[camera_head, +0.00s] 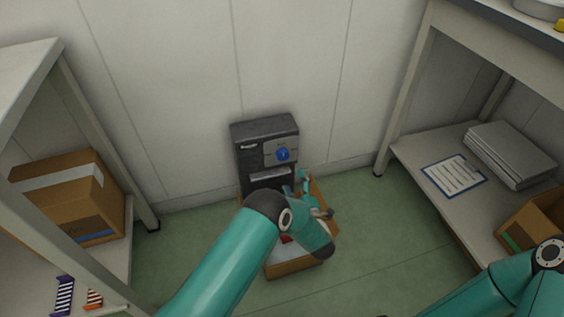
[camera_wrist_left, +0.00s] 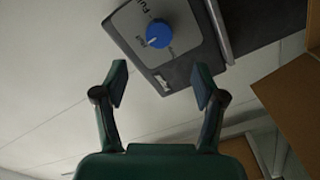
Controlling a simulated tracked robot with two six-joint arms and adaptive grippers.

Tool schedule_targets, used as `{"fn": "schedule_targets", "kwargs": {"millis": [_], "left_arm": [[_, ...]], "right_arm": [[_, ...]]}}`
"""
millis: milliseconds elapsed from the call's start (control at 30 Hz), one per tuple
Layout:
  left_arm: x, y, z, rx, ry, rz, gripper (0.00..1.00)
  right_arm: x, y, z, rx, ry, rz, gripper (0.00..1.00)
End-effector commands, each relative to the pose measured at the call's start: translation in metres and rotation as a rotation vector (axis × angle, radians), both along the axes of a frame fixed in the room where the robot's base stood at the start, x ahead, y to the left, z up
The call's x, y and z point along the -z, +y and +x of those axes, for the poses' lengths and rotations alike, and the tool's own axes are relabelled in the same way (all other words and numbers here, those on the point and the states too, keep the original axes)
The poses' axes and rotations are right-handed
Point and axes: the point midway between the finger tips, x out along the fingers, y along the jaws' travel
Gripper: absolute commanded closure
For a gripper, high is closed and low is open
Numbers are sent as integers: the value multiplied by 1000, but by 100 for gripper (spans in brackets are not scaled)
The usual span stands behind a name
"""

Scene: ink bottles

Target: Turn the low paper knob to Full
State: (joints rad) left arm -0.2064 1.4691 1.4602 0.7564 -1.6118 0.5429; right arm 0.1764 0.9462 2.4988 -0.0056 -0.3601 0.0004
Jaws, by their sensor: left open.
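The blue round knob (camera_head: 282,154) sits on a light panel on the front of a dark grey machine (camera_head: 251,133) against the wall. In the left wrist view the knob (camera_wrist_left: 165,32) has a white mark pointing down and left in the picture, toward a small label. The word Full is partly visible above it; the other labels are hard to read. My left gripper (camera_wrist_left: 160,84) is open and empty, its fingers apart and short of the knob. In the head view it is small, just below and right of the knob, partly behind my arm. My right gripper is out of view.
An open cardboard box (camera_head: 292,266) stands on the green floor in front of the machine, partly under my left arm. A shelf with a closed box (camera_head: 70,195) is at left. A table at right holds a clipboard (camera_head: 454,176) and a grey stack (camera_head: 510,153).

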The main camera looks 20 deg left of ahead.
Motion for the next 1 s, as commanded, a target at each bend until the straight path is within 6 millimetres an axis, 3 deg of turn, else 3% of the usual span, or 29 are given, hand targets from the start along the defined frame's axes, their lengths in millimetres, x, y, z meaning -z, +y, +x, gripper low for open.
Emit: {"fn": "schedule_targets", "kwargs": {"millis": [300,500,967,1000], "left_arm": [[4,40,58,-3,-3,0,30],[3,55,81,-1,-1,-1,30],[0,62,92,1,1,1,30],[0,62,92,1,1,1,35]], "right_arm": [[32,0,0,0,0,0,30],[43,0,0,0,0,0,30],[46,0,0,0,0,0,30],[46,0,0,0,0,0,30]]}}
